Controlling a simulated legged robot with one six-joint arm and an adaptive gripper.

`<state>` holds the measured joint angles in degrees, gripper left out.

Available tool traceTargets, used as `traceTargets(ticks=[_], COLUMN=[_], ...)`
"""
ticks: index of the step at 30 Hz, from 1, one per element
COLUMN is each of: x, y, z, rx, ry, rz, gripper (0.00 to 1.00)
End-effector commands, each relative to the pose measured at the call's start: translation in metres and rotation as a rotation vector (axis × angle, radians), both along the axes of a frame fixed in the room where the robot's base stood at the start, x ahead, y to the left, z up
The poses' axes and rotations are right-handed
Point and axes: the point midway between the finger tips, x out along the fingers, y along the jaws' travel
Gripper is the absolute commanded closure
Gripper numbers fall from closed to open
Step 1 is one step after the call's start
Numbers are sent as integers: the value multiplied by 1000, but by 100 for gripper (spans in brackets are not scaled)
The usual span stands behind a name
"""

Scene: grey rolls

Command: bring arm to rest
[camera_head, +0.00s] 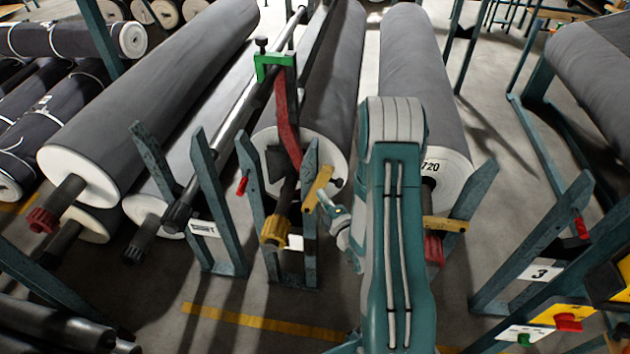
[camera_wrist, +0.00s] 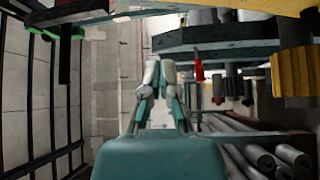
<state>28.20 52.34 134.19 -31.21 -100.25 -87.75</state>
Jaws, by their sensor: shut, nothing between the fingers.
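My teal and white arm (camera_head: 395,200) rises from the bottom of the head view and folds over near the grey rolls. Part of my gripper (camera_head: 328,203) shows to the left of the arm, close to a yellow bracket; I cannot tell whether they touch. In the wrist view my gripper (camera_wrist: 160,68) is seen from behind, its fingers shut with nothing held between them. The arm hides part of the roll labelled 720 (camera_head: 425,80).
Large grey rolls (camera_head: 160,90) lie on teal racks around the arm. A yellow knob (camera_head: 274,231) and a red lever (camera_head: 286,125) are left of my gripper. A control box with red and green buttons (camera_head: 567,321) is at lower right. Floor shows (camera_head: 250,285) in front.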

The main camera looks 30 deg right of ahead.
Motion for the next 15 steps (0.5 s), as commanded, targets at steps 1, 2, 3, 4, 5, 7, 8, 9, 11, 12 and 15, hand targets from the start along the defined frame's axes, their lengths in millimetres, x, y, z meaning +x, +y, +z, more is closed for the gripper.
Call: traceTargets(ticks=[1,2,3,4,5,7,8,9,11,12,15], x=[-2,-2,-2,-2,-2,-1,0,3,9,14,27], y=[0,0,-1,-2,-3,-3,-3,-3,-2,0,5], z=[0,0,-1,-1,-1,0,1,5,12,18,38], rx=[1,1,2,2,3,4,6,10,22,34,77], ry=[0,0,-1,-1,-1,1,5,14,42,67,150], rz=[0,0,0,0,0,0,1,3,8,10,4], gripper=[100,100,100,100,100,100,100,100,100,100,100])
